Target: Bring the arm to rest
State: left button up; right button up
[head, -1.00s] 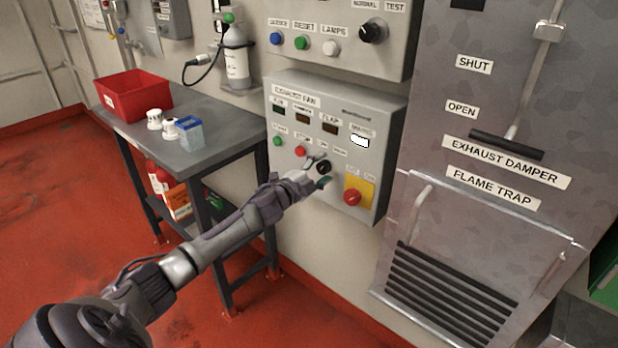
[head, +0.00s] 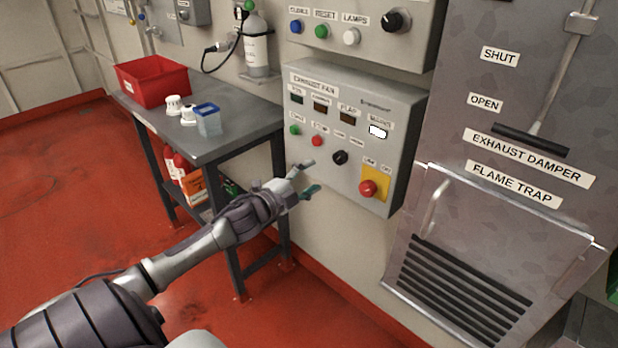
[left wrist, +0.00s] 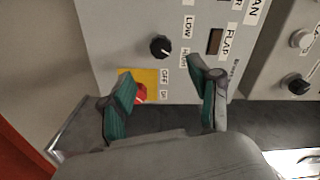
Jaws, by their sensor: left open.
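My left arm reaches in from the lower left in the head view. My left gripper (head: 308,178) is open and empty, in front of the exhaust fan box (head: 408,115) and apart from it, to the lower left of its black knob (head: 340,157). In the left wrist view the two fingers of the gripper (left wrist: 165,100) stand apart with nothing between them that they hold. The black knob (left wrist: 160,46) and the red knob (left wrist: 140,93) on its yellow plate (left wrist: 151,76) lie beyond the fingers. My right gripper is in neither view.
A grey table (head: 215,150) stands left of the box, with a red bin (head: 152,82), white pieces and a blue-rimmed clear container (head: 208,120). The flame trap (head: 465,290) and exhaust damper handle (head: 530,142) are at the right. Red floor is open at the left.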

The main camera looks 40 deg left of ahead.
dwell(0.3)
pick_arm(q)
jog(key=s+a+f+n+g+y+p, duration=0.1)
jog(key=s+f+n+g+y, duration=0.15)
jog(key=f, duration=0.75)
jog(key=s+a+f+n+g+y+p, duration=0.1)
jog(key=s+a+f+n+g, duration=0.15)
jog(key=f, duration=0.85)
jog(key=s+d+f+n+g, duration=0.35)
jog(key=s+f, duration=0.75)
jog(key=f, duration=0.4)
jog(key=s+d+f+n+g+p, duration=0.1)
jog(key=s+d+f+g, duration=0.1)
jog(key=s+d+f, duration=0.4)
jog(key=s+d+f+n+g+h+p, duration=0.1)
jog(key=s+d+f, duration=0.5)
jog(key=s, duration=1)
jog(key=s+d+f+n+g+h+p, duration=0.1)
jog(key=s+d+f+n+g, duration=0.1)
jog(key=s+d+f+g, duration=0.3)
jog(key=s+d+f, duration=0.1)
jog(key=s+d, duration=0.2)
jog(key=s, duration=0.4)
jog(key=shift+d, duration=0.2)
jog(key=shift+w+n+g, duration=0.1)
jog(key=shift+n+g, duration=0.15)
